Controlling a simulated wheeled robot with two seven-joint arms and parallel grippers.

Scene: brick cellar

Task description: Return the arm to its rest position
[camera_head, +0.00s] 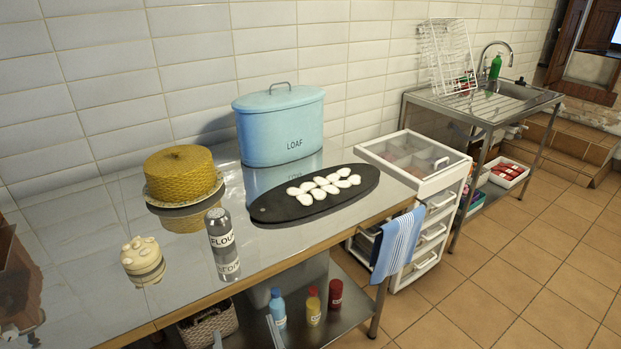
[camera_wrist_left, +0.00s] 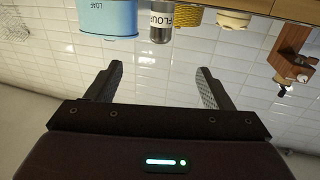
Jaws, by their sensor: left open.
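My left gripper (camera_wrist_left: 156,84) is open, with its two fingers spread and nothing between them in the left wrist view. In the head view the tips of my left gripper (camera_head: 246,336) show at the bottom edge, in front of the counter's lower shelf. The left wrist view is upside down; the counter things lie beyond the fingers, apart from them. The rest of the left arm is hidden in the head view. My right gripper is in neither view.
The metal counter (camera_head: 75,222) carries a flour shaker (camera_head: 219,232), a cream round container (camera_head: 142,260), a yellow woven cover (camera_head: 180,172), a blue loaf bin (camera_head: 281,125) and a dark board (camera_head: 290,210) with white pieces. Several bottles, one blue (camera_head: 277,309), stand on the lower shelf.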

